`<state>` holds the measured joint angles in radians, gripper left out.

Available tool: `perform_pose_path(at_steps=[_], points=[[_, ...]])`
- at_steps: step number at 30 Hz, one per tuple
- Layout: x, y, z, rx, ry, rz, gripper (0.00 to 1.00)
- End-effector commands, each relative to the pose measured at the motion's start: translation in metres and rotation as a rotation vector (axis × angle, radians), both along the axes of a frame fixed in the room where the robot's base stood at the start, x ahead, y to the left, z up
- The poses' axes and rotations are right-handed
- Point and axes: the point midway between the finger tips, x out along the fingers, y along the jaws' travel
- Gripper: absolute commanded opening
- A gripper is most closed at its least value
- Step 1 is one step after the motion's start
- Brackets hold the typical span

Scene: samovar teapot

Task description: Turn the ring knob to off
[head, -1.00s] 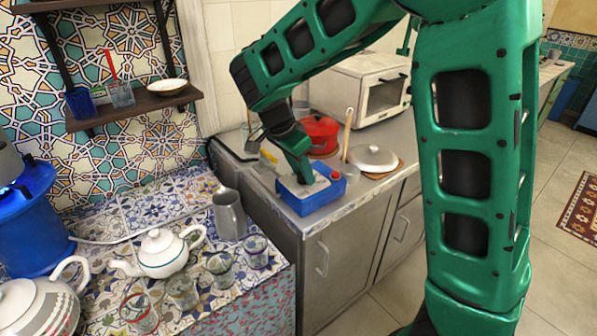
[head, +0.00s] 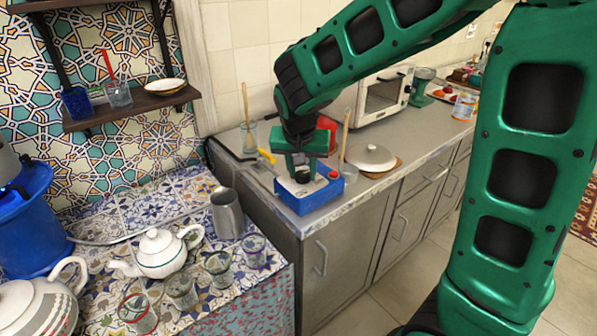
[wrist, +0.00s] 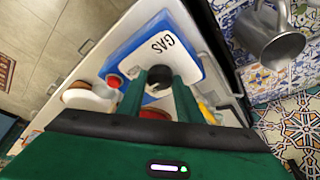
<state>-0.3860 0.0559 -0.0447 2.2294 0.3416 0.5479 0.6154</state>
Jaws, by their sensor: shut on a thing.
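The blue box (head: 319,201) with a white top sits on the grey counter near its front left corner. In the wrist view the box (wrist: 127,49) carries the word GAS and a dark round knob (wrist: 158,85). My gripper (wrist: 160,76) points at the box top, with its two green fingers on either side of the knob, shut on it. In the head view my gripper (head: 302,172) is over the box and partly hides the knob. The knob's ring shape and any setting mark cannot be made out.
A red button (head: 333,174) is on the box beside the knob. A lidded dish (head: 371,157) and a glass holding a wooden spoon (head: 346,172) stand close to its right. A metal jug (head: 228,213), teapot (head: 161,252) and several glasses are on the tiled surface at left.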

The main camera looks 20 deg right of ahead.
Motion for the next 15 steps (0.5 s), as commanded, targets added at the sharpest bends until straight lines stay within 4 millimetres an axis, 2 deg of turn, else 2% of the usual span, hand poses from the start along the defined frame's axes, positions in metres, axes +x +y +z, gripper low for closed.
perform_pose_path(at_steps=[15], points=[[0.0011,-0.0078,0.0011,-0.001,-0.006,0.481,0.10]])
